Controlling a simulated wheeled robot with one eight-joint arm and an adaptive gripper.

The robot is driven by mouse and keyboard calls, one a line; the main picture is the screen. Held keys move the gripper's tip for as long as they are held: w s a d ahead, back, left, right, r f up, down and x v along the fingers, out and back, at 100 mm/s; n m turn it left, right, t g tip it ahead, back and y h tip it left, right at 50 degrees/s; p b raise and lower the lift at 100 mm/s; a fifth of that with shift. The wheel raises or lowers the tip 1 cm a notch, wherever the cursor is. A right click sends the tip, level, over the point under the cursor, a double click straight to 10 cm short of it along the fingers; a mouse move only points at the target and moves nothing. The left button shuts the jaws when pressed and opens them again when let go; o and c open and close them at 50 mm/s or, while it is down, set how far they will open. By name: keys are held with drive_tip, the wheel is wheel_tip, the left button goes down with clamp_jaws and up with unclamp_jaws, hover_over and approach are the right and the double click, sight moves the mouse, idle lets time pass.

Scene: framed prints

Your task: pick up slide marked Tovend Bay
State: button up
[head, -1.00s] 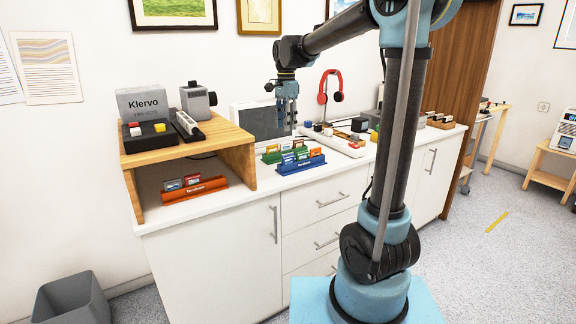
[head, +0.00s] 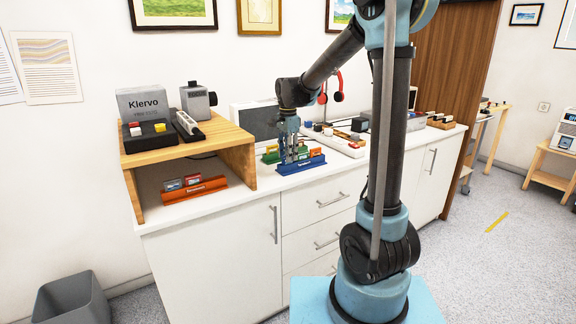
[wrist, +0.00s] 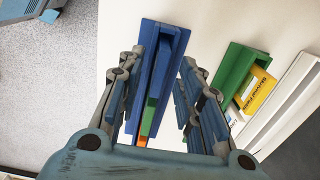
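No slide label reading Tovend Bay can be made out in either view. Small slides stand in a blue rack (head: 309,164), a green rack (head: 268,158) and an orange rack (head: 193,191). My gripper (head: 290,157) points down over the blue rack. In the wrist view my gripper (wrist: 158,85) is open, with one finger on each side of the blue rack (wrist: 148,60). A green slide edge (wrist: 149,112) and an orange one (wrist: 144,132) show between the fingers. A yellow slide (wrist: 258,88) stands in the green rack (wrist: 232,75); its lettering is unclear.
The orange rack sits under a wooden riser (head: 237,140) bearing a grey Klervo box (head: 142,103) and devices. White counter (head: 225,203) is bare in front.

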drive_tip(key=shift+f, duration=0.9)
clamp_jaws()
drive_tip(key=shift+r, duration=0.1)
